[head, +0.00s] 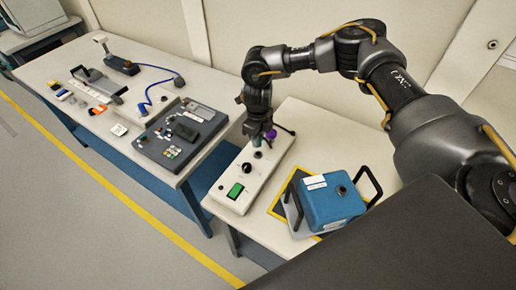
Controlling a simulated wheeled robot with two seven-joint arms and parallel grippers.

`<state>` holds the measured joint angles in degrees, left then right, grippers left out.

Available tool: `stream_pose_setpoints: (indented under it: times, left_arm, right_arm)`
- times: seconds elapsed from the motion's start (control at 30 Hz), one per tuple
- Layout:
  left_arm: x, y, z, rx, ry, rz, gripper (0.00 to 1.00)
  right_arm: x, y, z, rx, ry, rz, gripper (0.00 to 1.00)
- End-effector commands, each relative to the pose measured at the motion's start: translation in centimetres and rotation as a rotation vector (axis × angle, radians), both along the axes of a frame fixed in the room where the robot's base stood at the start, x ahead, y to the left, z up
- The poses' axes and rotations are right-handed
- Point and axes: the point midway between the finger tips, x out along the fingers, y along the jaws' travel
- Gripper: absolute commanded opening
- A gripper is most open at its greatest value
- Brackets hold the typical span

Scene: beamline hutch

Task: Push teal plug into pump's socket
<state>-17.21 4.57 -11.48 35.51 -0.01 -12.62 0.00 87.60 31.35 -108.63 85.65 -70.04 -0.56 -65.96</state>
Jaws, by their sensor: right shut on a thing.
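My right gripper (258,130) points down over the far end of a white box (227,188) on the near table. It is shut on the teal plug (257,142), of which only a small part shows below the fingers. The white box has a green display, a black knob and a small dark round spot near the plug. I cannot tell whether the plug touches the box or sits in a socket; the gripper hides the spot. A purple piece (271,134) with a dark cable shows just right of the fingers. My left gripper is not in view.
A blue case (333,203) with black handles stands right of the white box, on a yellow-edged dark mat (277,208). A long bench (60,62) at the left holds a dark keypad panel (181,137), a blue cable (146,104) and several small items. The floor at left is clear.

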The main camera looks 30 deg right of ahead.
Motion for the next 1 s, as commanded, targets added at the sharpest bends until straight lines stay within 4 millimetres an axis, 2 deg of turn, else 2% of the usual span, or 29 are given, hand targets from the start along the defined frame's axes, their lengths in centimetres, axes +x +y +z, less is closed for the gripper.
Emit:
stream_pose_setpoints:
  times: [0.43,1.0]
  left_arm:
    - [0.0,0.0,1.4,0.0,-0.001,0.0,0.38]
    - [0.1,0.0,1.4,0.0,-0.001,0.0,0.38]
  right_arm:
    - [0.0,0.0,2.0,0.001,-0.001,-0.001,0.0]
    - [0.0,0.0,2.1,0.001,-0.001,-0.001,0.0]
